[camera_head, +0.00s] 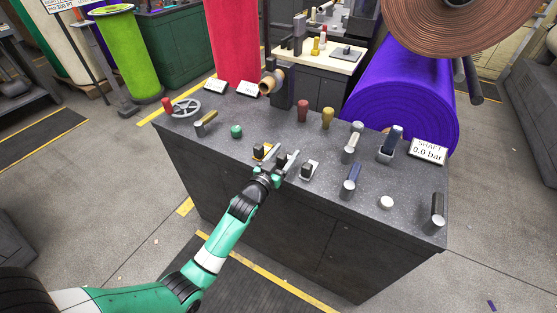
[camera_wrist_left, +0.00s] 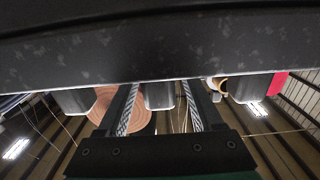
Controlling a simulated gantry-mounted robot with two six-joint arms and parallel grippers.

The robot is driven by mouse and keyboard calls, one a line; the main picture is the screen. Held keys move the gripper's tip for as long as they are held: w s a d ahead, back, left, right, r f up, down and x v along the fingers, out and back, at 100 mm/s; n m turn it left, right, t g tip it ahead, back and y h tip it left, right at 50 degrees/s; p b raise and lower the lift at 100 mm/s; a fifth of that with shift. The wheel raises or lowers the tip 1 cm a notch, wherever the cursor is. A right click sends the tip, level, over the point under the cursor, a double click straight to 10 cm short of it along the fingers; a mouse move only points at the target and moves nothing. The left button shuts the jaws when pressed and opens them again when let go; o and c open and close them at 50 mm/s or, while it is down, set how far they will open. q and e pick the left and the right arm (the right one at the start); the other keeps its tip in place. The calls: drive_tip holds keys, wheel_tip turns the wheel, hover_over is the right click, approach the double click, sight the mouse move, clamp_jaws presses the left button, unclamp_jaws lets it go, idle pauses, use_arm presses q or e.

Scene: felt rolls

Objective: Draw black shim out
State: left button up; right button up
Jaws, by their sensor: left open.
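My left gripper (camera_head: 286,157) is low over the front part of the dark grey bench top, with its jaws open. The left wrist view looks upside down, with the bench top along its upper edge. There, a grey block (camera_wrist_left: 160,95) stands between the two fingers, with a visible gap on each side. The gripper largely hides this spot in the head view. A small black block (camera_head: 308,170) on a pale base stands just right of the gripper. I cannot tell which block is the black shim.
The bench (camera_head: 225,143) also carries a handwheel (camera_head: 186,108), a green knob (camera_head: 236,131), a white knob (camera_head: 386,202), several levers and a pressure sign (camera_head: 429,151). Bare bench top lies between the fittings.

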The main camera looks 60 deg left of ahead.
use_arm(q)
drive_tip(key=p+v, duration=0.2)
drive_tip(key=v, duration=0.9)
drive_tip(key=shift+p, duration=0.3)
